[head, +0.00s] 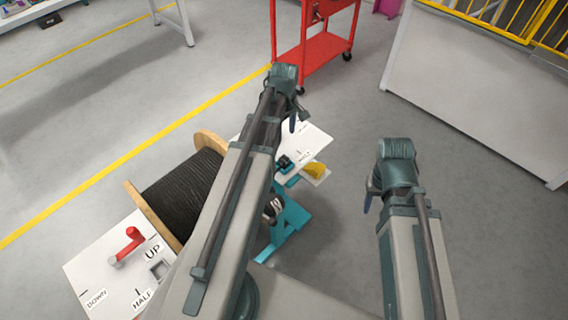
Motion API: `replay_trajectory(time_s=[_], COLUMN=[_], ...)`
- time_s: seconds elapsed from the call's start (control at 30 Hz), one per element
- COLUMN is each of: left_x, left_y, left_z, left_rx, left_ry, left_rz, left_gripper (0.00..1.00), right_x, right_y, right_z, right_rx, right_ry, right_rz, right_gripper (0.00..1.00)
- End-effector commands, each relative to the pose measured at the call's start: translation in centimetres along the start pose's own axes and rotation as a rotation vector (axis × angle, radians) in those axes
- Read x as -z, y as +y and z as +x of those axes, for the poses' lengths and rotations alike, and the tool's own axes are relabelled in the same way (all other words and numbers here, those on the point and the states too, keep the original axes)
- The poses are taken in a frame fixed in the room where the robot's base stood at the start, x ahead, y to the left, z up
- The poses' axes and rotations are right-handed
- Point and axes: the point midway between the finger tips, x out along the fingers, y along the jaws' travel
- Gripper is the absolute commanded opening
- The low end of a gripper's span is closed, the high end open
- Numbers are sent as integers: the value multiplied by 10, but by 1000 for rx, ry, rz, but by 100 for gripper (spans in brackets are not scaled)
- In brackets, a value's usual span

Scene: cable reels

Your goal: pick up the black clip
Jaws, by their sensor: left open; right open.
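A small dark piece (284,162) sits at the white panel right of the reel, beside a teal part. It is too small to tell for sure whether it is the black clip.
A wooden reel of black cable (180,192) stands left of my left arm, by a teal stand (287,222). A white board (88,262) carries a red lever (132,240). A yellow piece (315,170) lies near the panel. A red cart (322,55) and grey barrier (480,90) stand beyond.

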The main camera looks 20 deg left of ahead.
Motion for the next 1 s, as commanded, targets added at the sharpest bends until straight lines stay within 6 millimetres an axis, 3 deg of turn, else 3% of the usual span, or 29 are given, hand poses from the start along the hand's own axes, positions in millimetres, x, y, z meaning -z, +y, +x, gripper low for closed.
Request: replay_trajectory(time_s=[0.5,0.83,1.0], left_x=[0,0,0], left_y=[0,0,0], left_z=[74,79,92], left_rx=[0,0,0], left_ry=[0,0,0], left_rz=[3,3,3], left_gripper=[75,75,75], right_x=[4,5,5], right_y=[-7,-8,-9], right_z=[73,79,91], right_rx=[0,0,0], right_ry=[0,0,0], right_rz=[-1,-1,-1], right_gripper=[50,50,50])
